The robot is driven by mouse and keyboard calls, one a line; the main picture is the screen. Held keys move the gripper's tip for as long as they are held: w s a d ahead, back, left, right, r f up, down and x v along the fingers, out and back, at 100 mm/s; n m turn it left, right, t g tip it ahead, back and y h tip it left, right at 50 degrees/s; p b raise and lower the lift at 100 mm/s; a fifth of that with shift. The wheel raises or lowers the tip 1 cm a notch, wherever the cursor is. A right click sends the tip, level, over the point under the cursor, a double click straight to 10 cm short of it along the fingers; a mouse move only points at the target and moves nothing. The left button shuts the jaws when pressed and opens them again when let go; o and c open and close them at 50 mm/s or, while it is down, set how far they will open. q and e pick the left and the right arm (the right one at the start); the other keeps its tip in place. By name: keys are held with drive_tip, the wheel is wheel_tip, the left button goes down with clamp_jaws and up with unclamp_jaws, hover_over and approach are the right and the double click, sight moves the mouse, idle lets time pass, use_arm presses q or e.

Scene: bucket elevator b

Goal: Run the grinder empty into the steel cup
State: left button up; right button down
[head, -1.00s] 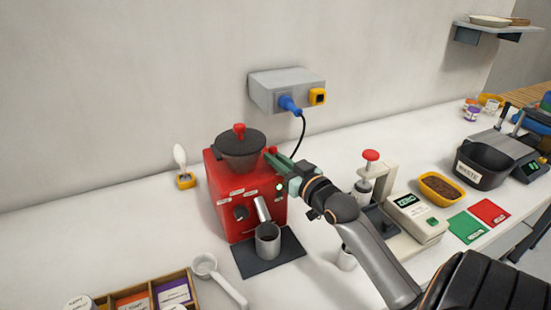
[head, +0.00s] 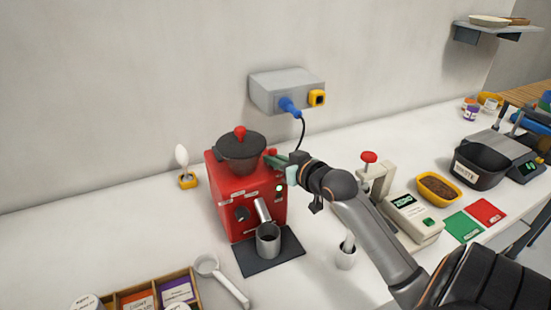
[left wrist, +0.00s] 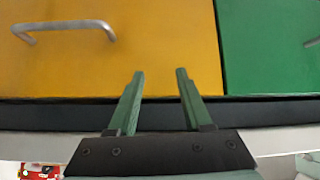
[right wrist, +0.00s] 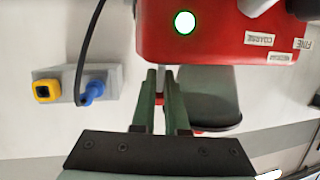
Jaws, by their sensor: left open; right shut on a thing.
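The red grinder (head: 231,188) stands on the white counter with a dark hopper and red-knobbed lid. A green light shows on its front. The steel cup (head: 268,241) stands upright on a dark mat under the metal spout (head: 262,210); its inside looks dark, and its contents are unclear. My right gripper (head: 275,160) is at the grinder's upper right side, shut on a small red part (head: 271,152) there; the hold itself is mostly hidden. In the right wrist view the fingers point at the grinder. My left gripper (left wrist: 160,73) is open and empty before yellow and green drawer fronts.
A wall socket box (head: 287,91) with a blue plug and dark cord is behind the grinder. A scoop (head: 222,280) and labelled tray (head: 150,295) lie front left. A press (head: 370,180), scale and bean bowl (head: 438,188) stand right. A small brush (head: 183,170) is left.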

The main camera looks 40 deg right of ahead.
drive_tip(key=c, duration=1.2)
unclamp_jaws()
drive_tip(key=shift+w+f, duration=0.1)
drive_tip(key=shift+w, duration=0.1)
drive_tip(key=shift+c, duration=0.2)
drive_tip(key=shift+s, duration=0.15)
drive_tip(key=b+v, duration=0.1)
drive_tip(key=v, duration=1.1)
drive_tip(key=shift+s, duration=0.15)
